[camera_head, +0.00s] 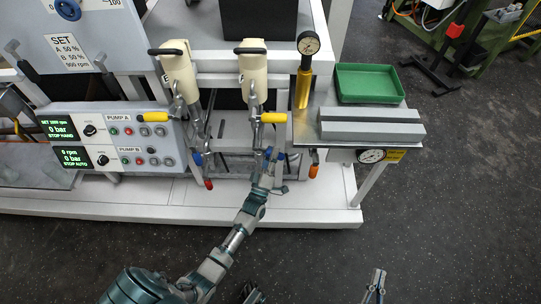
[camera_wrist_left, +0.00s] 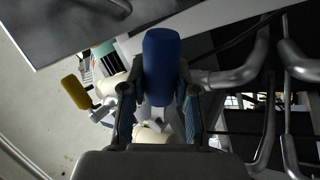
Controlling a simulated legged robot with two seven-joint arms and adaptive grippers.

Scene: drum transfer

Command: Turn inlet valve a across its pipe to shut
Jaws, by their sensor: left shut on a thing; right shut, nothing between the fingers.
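My left gripper (camera_head: 272,168) reaches the pipework below the right-hand cream pump. In the left wrist view its fingers (camera_wrist_left: 160,110) are shut on a blue valve handle (camera_wrist_left: 162,65), which stands up between them. In the head view this blue handle (camera_head: 281,154) is partly hidden by the gripper. A second blue handle (camera_head: 197,158) sits on the pipework to the left. I cannot read which one is labelled a, nor tell its angle to its pipe for sure. My right gripper (camera_head: 375,280) is shut and empty, low over the floor at the bottom.
Yellow handles (camera_head: 153,117) (camera_head: 273,117) sit above, a red one (camera_head: 208,184) and an orange one (camera_head: 314,171) below. The pump panel (camera_head: 105,140) is at left. A green tray (camera_head: 368,84), grey block (camera_head: 370,124) and gauge (camera_head: 308,43) stand right.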

